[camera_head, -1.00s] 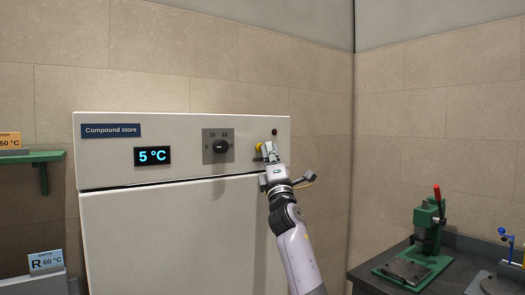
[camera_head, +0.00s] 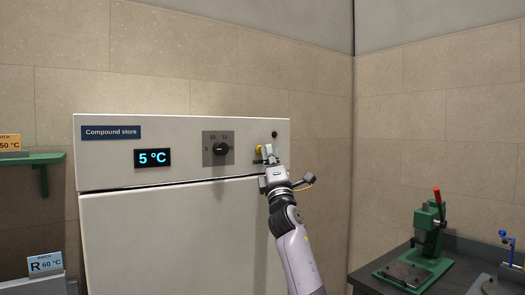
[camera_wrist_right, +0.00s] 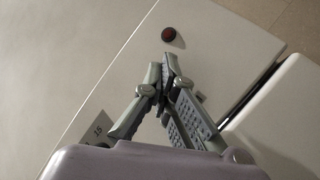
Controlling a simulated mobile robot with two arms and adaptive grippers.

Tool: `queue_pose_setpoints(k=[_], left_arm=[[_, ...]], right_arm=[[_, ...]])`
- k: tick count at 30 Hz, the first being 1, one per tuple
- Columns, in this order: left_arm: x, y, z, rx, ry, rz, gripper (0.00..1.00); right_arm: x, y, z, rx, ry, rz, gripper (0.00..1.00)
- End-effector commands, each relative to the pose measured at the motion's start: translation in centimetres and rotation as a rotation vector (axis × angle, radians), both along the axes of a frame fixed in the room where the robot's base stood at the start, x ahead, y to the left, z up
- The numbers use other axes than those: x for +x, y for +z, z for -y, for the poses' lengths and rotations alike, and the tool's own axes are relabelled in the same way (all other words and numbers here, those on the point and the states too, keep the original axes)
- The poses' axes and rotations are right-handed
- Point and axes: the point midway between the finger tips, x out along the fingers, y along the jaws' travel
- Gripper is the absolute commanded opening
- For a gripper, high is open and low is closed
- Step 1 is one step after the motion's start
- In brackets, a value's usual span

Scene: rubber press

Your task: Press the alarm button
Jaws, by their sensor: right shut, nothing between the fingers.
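A yellow button (camera_head: 259,149) is on the upper right of the white cabinet front in the head view, partly covered by my right gripper (camera_head: 267,150). The gripper is shut and empty, its fingertips right at the button. I cannot tell whether they touch it. In the wrist view my right gripper (camera_wrist_right: 167,60) shows its fingertips together near the panel; the button is hidden there. A small dark round fitting (camera_head: 275,134) sits above the fingers; in the wrist view a dark red round fitting (camera_wrist_right: 169,34) in a black ring lies just beyond the fingertips. My left gripper is not in view.
The cabinet (camera_head: 170,235) carries a display reading 5 °C (camera_head: 153,157) and a dial (camera_head: 220,148). A green hand press (camera_head: 428,235) stands on the dark bench at right. A green shelf (camera_head: 40,160) is on the left wall.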

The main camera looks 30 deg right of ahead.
Motion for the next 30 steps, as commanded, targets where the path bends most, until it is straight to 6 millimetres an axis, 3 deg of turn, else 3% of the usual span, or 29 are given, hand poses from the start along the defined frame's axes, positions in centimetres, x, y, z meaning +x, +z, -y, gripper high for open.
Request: queue_pose_setpoints(k=[8, 23, 30], left_arm=[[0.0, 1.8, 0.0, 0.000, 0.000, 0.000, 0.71], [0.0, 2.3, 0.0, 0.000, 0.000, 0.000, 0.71], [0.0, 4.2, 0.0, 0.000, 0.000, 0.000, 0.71]], right_arm=[[-1.6, 0.1, 0.0, -0.001, 0.001, -0.003, 0.00], [-2.2, 0.0, 0.1, -0.001, 0.001, -0.002, 0.00], [-4.5, 0.2, 0.2, -0.003, 0.001, -0.003, 0.00]])
